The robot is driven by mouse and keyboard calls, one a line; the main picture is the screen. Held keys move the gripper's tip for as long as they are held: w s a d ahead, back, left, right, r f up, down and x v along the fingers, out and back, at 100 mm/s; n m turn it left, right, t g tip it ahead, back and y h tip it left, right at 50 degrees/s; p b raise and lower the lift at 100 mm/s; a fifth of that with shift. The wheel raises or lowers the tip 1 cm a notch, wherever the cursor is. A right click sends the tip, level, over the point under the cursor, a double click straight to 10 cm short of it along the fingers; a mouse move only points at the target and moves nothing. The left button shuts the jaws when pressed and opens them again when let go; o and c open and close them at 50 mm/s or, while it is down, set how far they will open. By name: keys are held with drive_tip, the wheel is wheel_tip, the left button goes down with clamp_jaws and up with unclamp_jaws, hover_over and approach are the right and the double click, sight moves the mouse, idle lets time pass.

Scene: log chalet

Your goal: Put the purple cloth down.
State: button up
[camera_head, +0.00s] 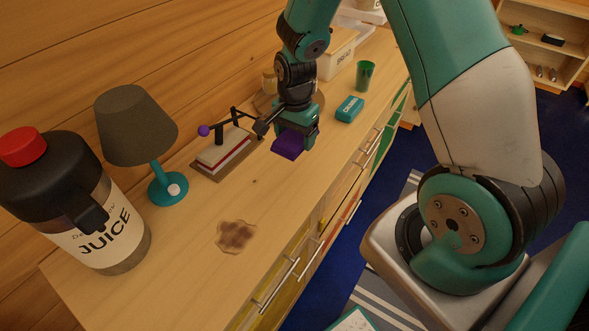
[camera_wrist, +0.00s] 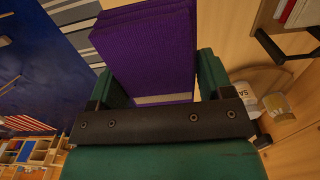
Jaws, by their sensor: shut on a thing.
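A purple cloth (camera_head: 288,146), folded into a flat block, hangs below my gripper (camera_head: 294,134) above the wooden counter (camera_head: 202,268). In the wrist view the cloth (camera_wrist: 150,50) fills the space between the two green fingers of my gripper (camera_wrist: 155,85), which is shut on it. The cloth looks clear of the counter top in the head view. A brown stain (camera_head: 236,236) lies on the counter, nearer the viewer than the cloth.
A juice jug (camera_head: 105,225) and a lamp (camera_head: 135,125) stand at the left. A press-like stand (camera_head: 222,152) is left of my gripper. A teal box (camera_head: 349,108) and green cup (camera_head: 365,76) are beyond it. Bare counter lies around the stain.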

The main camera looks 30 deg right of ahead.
sight(295, 177)
wheel_tip(295, 177, down, 13)
drive_tip(key=shift+p, duration=1.25)
drive_tip(key=shift+f, duration=0.1)
drive_tip(key=shift+f, duration=0.15)
drive_tip(key=o, duration=1)
drive_tip(key=shift+c, duration=0.2)
